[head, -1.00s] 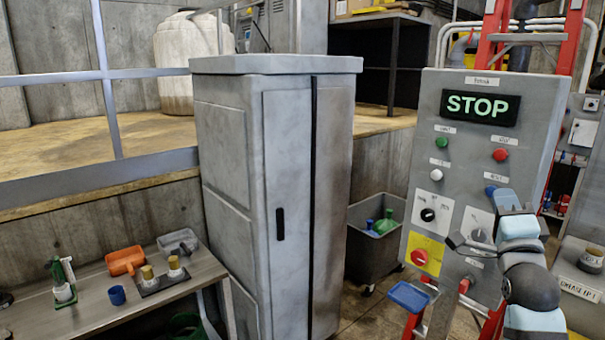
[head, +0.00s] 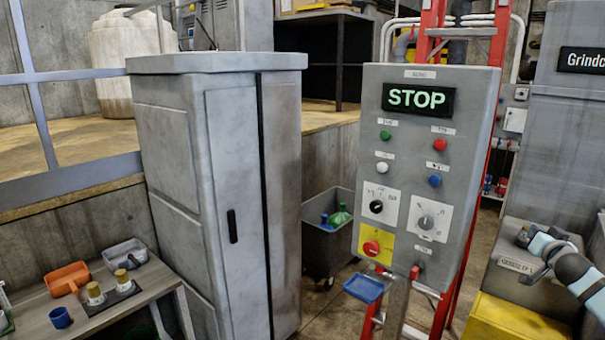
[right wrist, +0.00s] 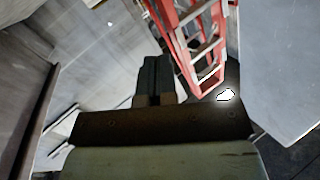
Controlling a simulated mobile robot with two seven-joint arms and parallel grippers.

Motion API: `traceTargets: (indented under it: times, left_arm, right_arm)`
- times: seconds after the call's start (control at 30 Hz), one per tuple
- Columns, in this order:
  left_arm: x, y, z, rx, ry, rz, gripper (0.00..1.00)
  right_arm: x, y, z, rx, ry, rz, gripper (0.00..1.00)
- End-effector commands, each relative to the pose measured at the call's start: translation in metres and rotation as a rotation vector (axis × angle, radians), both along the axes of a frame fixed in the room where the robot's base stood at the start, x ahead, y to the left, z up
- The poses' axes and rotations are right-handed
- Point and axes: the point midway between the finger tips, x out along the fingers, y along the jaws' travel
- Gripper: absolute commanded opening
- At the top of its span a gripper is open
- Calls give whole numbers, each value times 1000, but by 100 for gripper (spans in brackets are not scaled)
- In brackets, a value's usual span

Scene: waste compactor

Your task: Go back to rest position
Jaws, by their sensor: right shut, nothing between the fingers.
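My right gripper (head: 530,258) is at the right of the head view, in front of a grey machine base and well to the right of the control panel (head: 474,150). It touches nothing that I can make out. In the right wrist view my right gripper (right wrist: 154,66) has its two dark fingers together, with nothing between them. The control panel's lit screen (head: 419,99) reads STOP. My left gripper is in neither view.
A tall grey cabinet (head: 180,160) stands left of the panel. A red ladder (head: 432,40) stands behind the panel and also shows in the right wrist view (right wrist: 205,60). A table (head: 150,285) with small items is at lower left. A yellow block (head: 510,318) is at lower right.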

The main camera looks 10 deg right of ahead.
Motion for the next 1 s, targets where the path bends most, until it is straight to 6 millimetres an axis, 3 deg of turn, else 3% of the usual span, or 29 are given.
traceTargets:
  times: [0.73, 0.8, 1.0]
  left_arm:
    - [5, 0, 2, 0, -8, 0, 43]
    - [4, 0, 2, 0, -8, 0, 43]
    - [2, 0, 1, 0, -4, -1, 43]
  right_arm:
    - [2, 10, -10, -1098, 435, 84, 0]
    - [-2, 34, -45, -1067, 444, 132, 0]
    - [-22, 97, -122, -996, 465, 248, 0]
